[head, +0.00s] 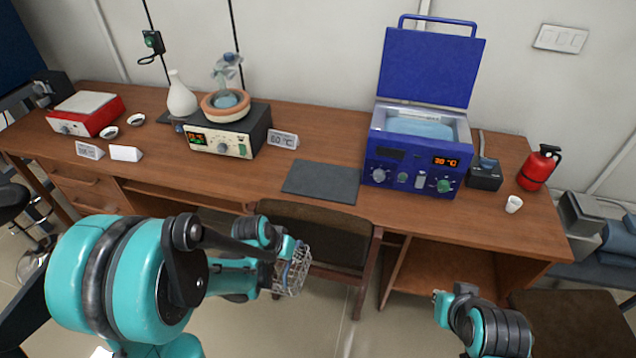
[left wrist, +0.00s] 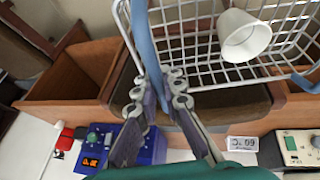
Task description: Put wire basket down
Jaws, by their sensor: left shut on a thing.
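The wire basket (head: 296,275) hangs in front of the desk edge, above the chair, at the end of my left arm in the head view. In the left wrist view its white wire grid (left wrist: 200,45) and blue handle (left wrist: 140,35) show. A white cup (left wrist: 243,36) lies in it. My left gripper (left wrist: 165,80) is shut on the blue handle; it also shows in the head view (head: 285,258). My right gripper (head: 442,297) is low at the right, away from the basket; its fingers are too small to read.
A dark grey mat (head: 321,183) lies bare on the wooden desk (head: 310,148). Right of it stands a blue water bath (head: 419,150), lid up. A heater (head: 228,135) with a bowl stands left. A small white cup (head: 513,204) and red extinguisher (head: 539,168) are at right.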

